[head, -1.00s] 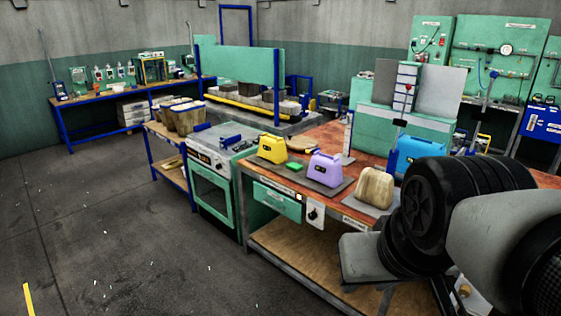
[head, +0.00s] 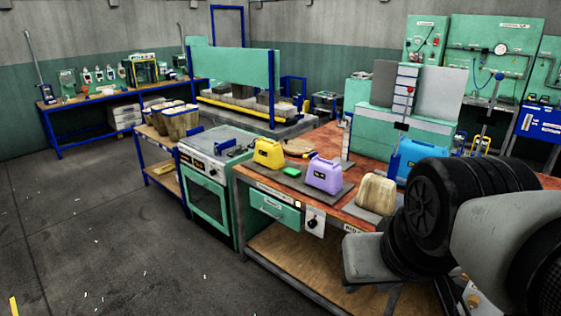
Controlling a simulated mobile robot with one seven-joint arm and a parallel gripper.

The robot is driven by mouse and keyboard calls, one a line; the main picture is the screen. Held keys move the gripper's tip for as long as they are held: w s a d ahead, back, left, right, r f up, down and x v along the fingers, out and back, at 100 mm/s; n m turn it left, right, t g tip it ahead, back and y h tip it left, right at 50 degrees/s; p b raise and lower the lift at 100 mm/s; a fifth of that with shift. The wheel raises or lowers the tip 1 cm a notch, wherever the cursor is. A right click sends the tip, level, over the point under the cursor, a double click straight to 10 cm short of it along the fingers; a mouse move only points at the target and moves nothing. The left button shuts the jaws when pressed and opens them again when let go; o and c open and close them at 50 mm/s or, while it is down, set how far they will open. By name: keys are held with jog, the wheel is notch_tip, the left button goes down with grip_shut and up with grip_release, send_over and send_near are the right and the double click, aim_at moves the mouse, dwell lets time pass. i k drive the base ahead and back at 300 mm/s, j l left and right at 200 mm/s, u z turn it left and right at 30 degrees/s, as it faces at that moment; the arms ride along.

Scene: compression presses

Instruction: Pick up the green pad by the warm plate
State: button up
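The green pad (head: 291,171) is a small, flat, bright green piece on the workbench. It lies between the yellow jug-shaped block (head: 269,153) and the purple one (head: 324,173), on or against a dark flat plate (head: 342,193). I cannot tell from here whether this plate is the warm one. A dial (head: 313,222) sits on the bench front below. Grey and black rounded parts, seemingly of my arm, fill the lower right. My gripper's fingers do not show.
The workbench (head: 247,179) has a reddish top; a tan block (head: 376,192) and a blue container (head: 419,157) stand on it. A green oven-like unit (head: 206,195) adjoins its left end. The floor (head: 90,230) at left is open.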

aim_at(290, 172)
jog(key=i+j+z, duration=0.15)
jog(key=i, duration=0.3)
jog(key=i+j+z, duration=0.15)
jog(key=i+j, duration=0.25)
jog(key=i+j+z, duration=0.15)
jog(key=i+j, duration=0.25)
jog(key=i+j+z, duration=0.15)
jog(key=i+j, duration=0.2)
jog(key=i+j+z, duration=0.15)
jog(key=i+j, duration=0.2)
jog(key=j, duration=0.2)
jog(key=i+j+z, duration=0.15)
jog(key=i+j, duration=0.2)
jog(key=j, duration=0.15)
jog(key=i+j+z, duration=0.15)
jog(key=i+j, duration=0.15)
jog(key=j, duration=0.25)
